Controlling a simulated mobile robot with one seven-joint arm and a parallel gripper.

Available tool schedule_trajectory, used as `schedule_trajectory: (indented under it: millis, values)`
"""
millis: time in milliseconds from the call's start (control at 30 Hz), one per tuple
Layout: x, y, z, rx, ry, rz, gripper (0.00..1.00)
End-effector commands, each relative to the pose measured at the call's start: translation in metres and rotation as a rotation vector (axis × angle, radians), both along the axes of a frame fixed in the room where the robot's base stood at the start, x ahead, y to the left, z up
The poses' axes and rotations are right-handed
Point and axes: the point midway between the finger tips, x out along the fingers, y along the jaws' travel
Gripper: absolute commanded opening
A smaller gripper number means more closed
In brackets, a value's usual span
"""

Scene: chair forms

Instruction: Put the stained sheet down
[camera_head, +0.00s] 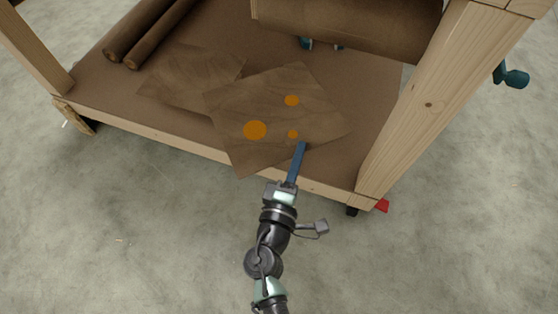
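The stained sheet (262,105) is a thin brown square with several orange spots. It lies flat or nearly flat over the lower shelf (385,125) of a wooden bench, and its near corner reaches over the front rail. Whether it touches the shelf is hard to tell. My gripper (301,150) comes from the front, with its blue fingers seen as one narrow bar overlapping the sheet's near edge beside the smallest spot. The fingers look shut on that edge; the lower finger is hidden. A second brown sheet (185,78) without spots lies to the left, partly under the stained one.
Brown rolls (160,35) lie at the shelf's back left, and a larger roll (350,25) spans above the back. A thick wooden leg (425,100) stands right of the sheet. The front rail (180,138) edges the shelf. Concrete floor (130,230) in front is open.

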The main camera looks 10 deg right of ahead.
Motion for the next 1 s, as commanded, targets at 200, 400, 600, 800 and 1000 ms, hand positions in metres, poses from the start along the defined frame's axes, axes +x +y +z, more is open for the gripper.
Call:
schedule_trajectory:
  millis: [200,400,600,800,1000]
  values:
    - [0.003,-0.016,-0.029,0.001,0.000,-0.037,0.00]
    - [0.003,-0.018,-0.060,0.000,0.001,-0.041,0.00]
    - [0.003,-0.017,-0.113,0.000,0.002,-0.040,0.00]
    - [0.003,-0.017,-0.152,0.000,0.000,-0.040,0.00]
    - [0.003,-0.018,-0.164,0.000,0.000,-0.041,0.00]
